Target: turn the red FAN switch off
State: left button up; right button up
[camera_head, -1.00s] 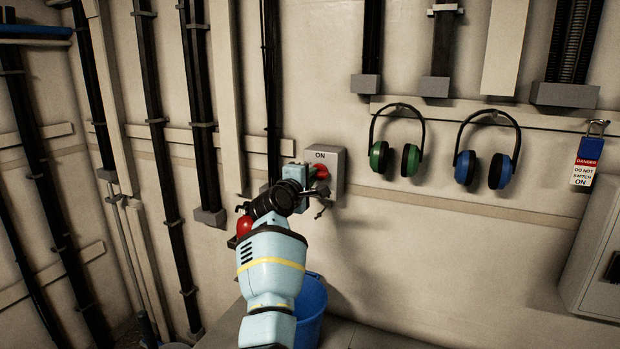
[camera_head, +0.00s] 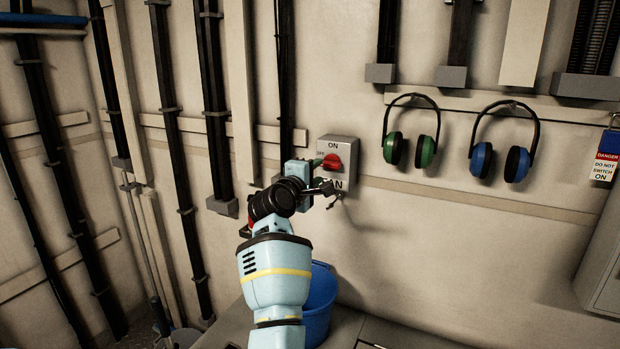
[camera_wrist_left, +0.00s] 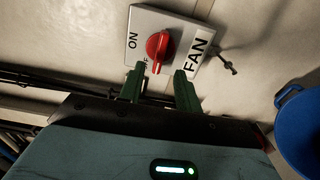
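The red FAN switch knob (camera_head: 333,162) is on a grey wall box (camera_head: 350,148), with ON at the top, OFF at the left and FAN at the bottom. Its raised grip lies roughly level, towards the OFF side. In the left wrist view the red knob (camera_wrist_left: 159,46) is in full sight, with the OFF label partly hidden below it. My left gripper (camera_head: 317,172) is just left of the knob. Its two green fingers show spread apart in the left wrist view (camera_wrist_left: 160,82), empty and short of the knob. My right gripper is not in view.
Green earmuffs (camera_head: 426,150) and blue earmuffs (camera_head: 482,158) hang right of the box. A danger tag (camera_head: 604,165) hangs at the far right. Pipes and conduits run up the wall at left.

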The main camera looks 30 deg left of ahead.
pick_arm(q)
jog(key=shift+s+d, duration=0.1)
jog(key=shift+s, duration=1.6)
jog(key=s+d+f+m+g, duration=0.15)
jog(key=s+f+m, duration=0.3)
jog(key=f, duration=0.65)
jog(key=s+d+f+m+g, duration=0.1)
jog(key=s+d+f+m, duration=0.15)
jog(key=s+f, duration=0.6)
jog(key=s+d+f+m+g, duration=0.15)
jog(key=f+m, duration=0.25)
jog(key=f, duration=1)
jog(key=s+d+f+m+g+h, duration=0.1)
jog(key=s+d+f+m, duration=0.2)
jog(key=s, duration=0.6)
jog(key=s+d+f+m+g+h, duration=0.1)
jog(key=s+d+f+m+g, duration=0.1)
jog(key=s+f, duration=0.5)
jog(key=s+d+f+m+g, duration=0.1)
jog(key=s+d+f+m, duration=0.3)
jog(key=s, duration=0.8)
jog(key=shift+s+d+f+m+h, duration=0.4)
jog(key=shift+f+m, duration=0.1)
jog(key=shift+f, duration=0.25)
